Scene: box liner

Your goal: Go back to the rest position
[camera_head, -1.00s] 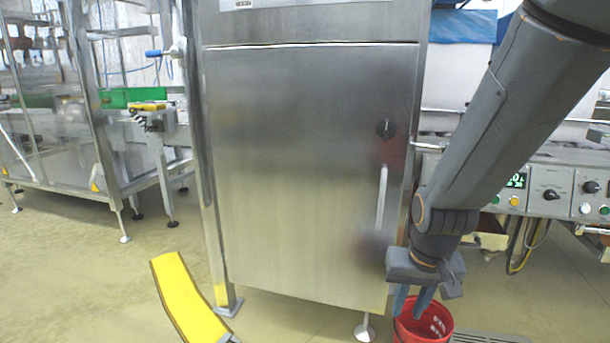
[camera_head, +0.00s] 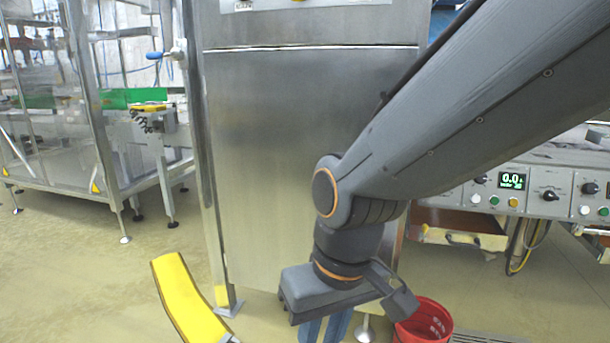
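My gripper (camera_head: 325,331) hangs low in front of the steel cabinet, with its blue-grey fingers pointing down. A gap shows between the fingers, and nothing is seen held. The fingertips run out of the bottom of the picture. My arm reaches in from the upper right, with the wrist bent downward.
The steel cabinet (camera_head: 270,150) stands behind my gripper; my arm hides its handle. A red bucket (camera_head: 432,322) is on the floor to the right. A control panel (camera_head: 530,190) is at right. A yellow strip (camera_head: 187,300) lies on the open floor at left.

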